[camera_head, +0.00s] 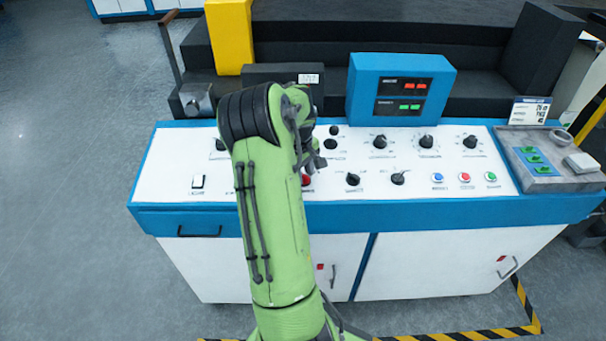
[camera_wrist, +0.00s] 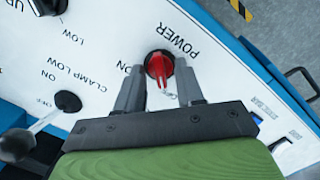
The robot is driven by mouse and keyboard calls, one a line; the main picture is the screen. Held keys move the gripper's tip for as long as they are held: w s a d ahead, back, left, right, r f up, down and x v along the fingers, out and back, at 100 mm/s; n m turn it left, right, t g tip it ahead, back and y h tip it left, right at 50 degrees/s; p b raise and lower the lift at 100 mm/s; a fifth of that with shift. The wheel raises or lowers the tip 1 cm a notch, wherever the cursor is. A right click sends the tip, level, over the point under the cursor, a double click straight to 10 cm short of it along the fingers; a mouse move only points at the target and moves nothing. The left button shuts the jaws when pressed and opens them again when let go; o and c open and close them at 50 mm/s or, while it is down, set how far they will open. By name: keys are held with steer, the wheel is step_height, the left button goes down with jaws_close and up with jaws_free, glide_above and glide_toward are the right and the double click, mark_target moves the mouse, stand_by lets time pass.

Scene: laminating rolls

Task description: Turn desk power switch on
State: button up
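The red power switch (camera_wrist: 159,64) is a rotary knob on the white panel, beside the word POWER in the wrist view. An ON label sits left of it, and a partly hidden label, seemingly OFF, lies below it. The knob's ridge points down the picture, toward that label. My gripper (camera_wrist: 160,78) is open, with one finger on each side of the knob's lower part. I cannot tell whether the fingers touch it. In the head view the red knob (camera_head: 306,180) shows just right of my arm, which hides most of my gripper.
A clamp lever with a black ball (camera_wrist: 16,145) stands close to my gripper in the wrist view. Black knobs (camera_head: 353,179) and coloured buttons (camera_head: 464,177) fill the desk panel (camera_head: 290,225) to the right. A blue display box (camera_head: 400,88) stands behind.

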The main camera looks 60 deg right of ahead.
steer(key=shift+f, duration=0.2)
jaws_close()
